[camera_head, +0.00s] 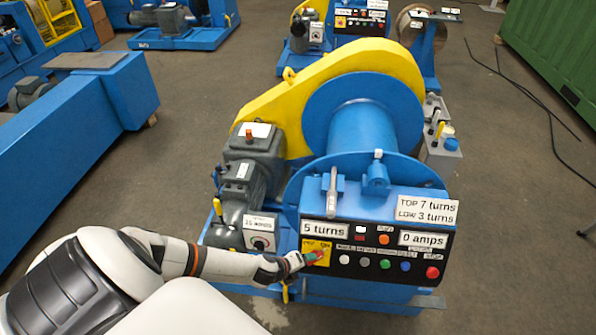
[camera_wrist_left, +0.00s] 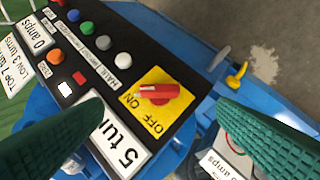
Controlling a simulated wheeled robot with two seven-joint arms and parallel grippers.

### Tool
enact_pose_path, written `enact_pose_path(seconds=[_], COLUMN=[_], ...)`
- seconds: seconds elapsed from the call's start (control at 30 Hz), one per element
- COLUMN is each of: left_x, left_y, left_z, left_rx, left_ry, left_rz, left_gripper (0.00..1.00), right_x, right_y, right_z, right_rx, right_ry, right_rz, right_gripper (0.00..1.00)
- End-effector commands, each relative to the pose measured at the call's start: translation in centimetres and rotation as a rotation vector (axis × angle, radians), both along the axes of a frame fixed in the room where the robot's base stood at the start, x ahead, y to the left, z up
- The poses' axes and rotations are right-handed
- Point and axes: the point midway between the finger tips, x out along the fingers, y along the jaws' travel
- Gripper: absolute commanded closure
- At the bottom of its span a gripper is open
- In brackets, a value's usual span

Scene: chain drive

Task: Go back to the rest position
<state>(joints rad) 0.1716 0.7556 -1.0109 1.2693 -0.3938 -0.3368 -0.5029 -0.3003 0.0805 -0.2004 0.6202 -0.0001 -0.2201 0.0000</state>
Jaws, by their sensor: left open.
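The winch machine has a black control panel (camera_head: 345,262) on its blue front. A yellow plate with a red rotary switch (camera_head: 316,256) sits at the panel's left end, just beside my left gripper (camera_head: 298,262). In the left wrist view, the red switch (camera_wrist_left: 157,92) on its yellow ON/OFF plate shows between the two green fingers of my left gripper (camera_wrist_left: 160,106). The fingers are apart, and the handle's left end points roughly towards the ON label. Whether a finger touches the switch is unclear. My right gripper is not in view.
Signs read "5 turns" (camera_head: 325,229) and "0 amps" (camera_head: 424,240). Several buttons line the panel, including a red one (camera_head: 432,272). A grey motor (camera_head: 243,190) and yellow guard (camera_head: 340,75) stand behind my left arm. A blue beam (camera_head: 80,130) lies left; floor between is clear.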

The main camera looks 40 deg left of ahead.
Motion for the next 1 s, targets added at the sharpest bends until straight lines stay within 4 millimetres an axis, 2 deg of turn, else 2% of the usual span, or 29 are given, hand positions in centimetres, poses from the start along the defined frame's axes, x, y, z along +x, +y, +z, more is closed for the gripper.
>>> enact_pose_path(seconds=[0.2,0.7,0.77,0.87,0.97,1.0], left_x=[-0.4,-0.4,-0.8,-2.1,-5.3,-7.1], left_y=[0.0,0.0,-0.2,-0.6,-1.0,-1.1], left_z=[0.5,0.0,-1.2,-5.5,-11.7,-14.2], left_rx=[0.001,-0.006,-0.034,-0.134,-0.282,-0.341], left_ry=[0.0,0.003,0.016,0.06,0.136,0.171], left_rz=[0.001,0.01,0.048,0.2,0.45,0.56], left_gripper=[0.19,0.19,0.19,0.19,0.19,0.19], right_x=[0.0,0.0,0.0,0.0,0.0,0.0], right_y=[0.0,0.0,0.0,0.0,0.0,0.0], right_z=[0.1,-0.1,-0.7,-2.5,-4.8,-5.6], right_rx=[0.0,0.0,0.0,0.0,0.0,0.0], right_ry=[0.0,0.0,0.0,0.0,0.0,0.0], right_rz=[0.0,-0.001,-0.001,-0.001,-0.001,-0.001], right_gripper=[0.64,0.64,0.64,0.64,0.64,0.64])
